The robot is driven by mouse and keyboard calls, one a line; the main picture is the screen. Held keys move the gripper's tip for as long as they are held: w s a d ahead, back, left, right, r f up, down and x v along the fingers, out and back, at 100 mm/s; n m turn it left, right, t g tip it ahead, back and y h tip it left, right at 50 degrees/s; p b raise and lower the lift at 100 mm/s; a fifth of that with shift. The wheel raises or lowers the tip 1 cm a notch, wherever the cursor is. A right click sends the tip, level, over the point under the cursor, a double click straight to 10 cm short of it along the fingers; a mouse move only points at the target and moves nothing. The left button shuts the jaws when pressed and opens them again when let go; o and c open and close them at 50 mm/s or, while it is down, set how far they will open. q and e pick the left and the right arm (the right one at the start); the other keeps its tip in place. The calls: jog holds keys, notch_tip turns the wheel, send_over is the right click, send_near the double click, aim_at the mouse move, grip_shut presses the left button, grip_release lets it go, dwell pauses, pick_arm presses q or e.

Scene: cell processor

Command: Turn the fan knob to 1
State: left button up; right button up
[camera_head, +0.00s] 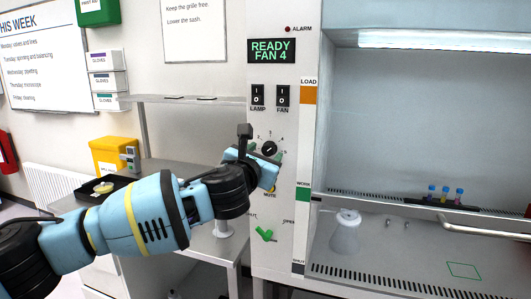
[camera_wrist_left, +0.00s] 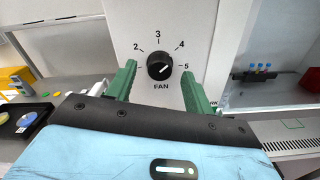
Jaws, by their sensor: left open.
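The black fan knob (camera_head: 269,148) sits on the white front panel of the cabinet. In the left wrist view the fan knob (camera_wrist_left: 160,66) shows a dial with 2, 3, 4 and 5 readable around it and FAN below. Its white mark points to the right side of the dial. The display (camera_head: 271,51) reads READY, FAN 4. My left gripper (camera_head: 266,162) is in front of the panel at the knob. In the left wrist view the green fingers of the left gripper (camera_wrist_left: 158,85) are open, one on each side of the knob, apart from it.
LAMP and FAN rocker switches (camera_head: 283,95) sit above the knob. A green handle (camera_head: 266,234) is lower on the panel. A side bench with a yellow box (camera_head: 113,155) is at left.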

pick_arm(q)
jog(key=shift+x, duration=0.8)
jog(key=shift+c, duration=0.2)
jog(key=c, duration=0.9)
